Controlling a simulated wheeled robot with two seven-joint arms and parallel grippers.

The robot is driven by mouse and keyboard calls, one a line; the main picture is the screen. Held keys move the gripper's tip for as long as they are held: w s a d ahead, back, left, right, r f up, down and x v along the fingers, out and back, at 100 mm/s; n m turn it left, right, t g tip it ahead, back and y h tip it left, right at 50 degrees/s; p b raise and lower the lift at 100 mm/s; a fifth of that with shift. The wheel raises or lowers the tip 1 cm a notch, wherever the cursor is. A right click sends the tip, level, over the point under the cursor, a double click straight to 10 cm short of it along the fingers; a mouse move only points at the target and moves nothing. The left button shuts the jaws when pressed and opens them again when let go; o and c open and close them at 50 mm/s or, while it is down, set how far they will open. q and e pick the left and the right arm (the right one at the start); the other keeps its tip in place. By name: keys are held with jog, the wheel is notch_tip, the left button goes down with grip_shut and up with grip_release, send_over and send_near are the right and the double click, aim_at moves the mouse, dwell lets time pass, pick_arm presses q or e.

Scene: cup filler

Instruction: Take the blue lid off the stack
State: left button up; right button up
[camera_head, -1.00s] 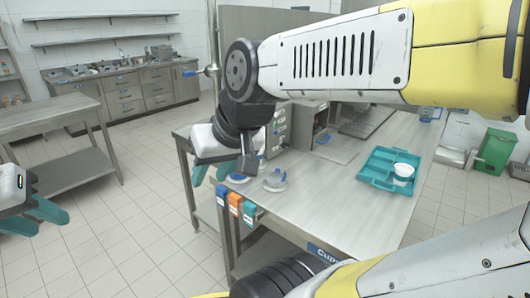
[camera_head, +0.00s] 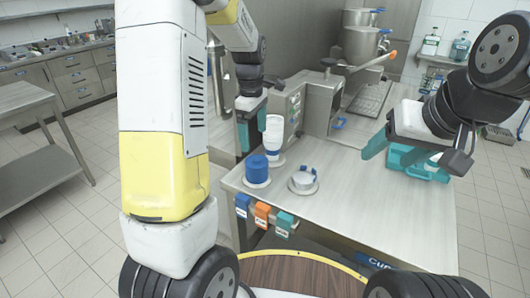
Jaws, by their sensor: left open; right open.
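A stack of blue lids (camera_head: 257,168) stands on a round white base near the table's front left corner. My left gripper (camera_head: 253,138) is open, its teal fingers pointing down above and slightly behind the blue stack in the picture. Nothing shows between the fingers. I cannot tell how far above the stack they are.
White cups (camera_head: 274,130) stand behind, beside a grey machine (camera_head: 318,100). The table's middle front is clear.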

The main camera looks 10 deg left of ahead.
aim_at(256, 158)
pick_arm(q)
jog(key=shift+w+f+n, duration=0.3)
jog(key=shift+w+f, duration=0.25)
jog(key=shift+f, duration=0.05)
jog(key=shift+w+f, duration=0.1)
jog(key=shift+f, duration=0.25)
notch_tip(256, 158, down, 7)
jog(key=shift+f, duration=0.2)
jog(key=c, duration=1.4)
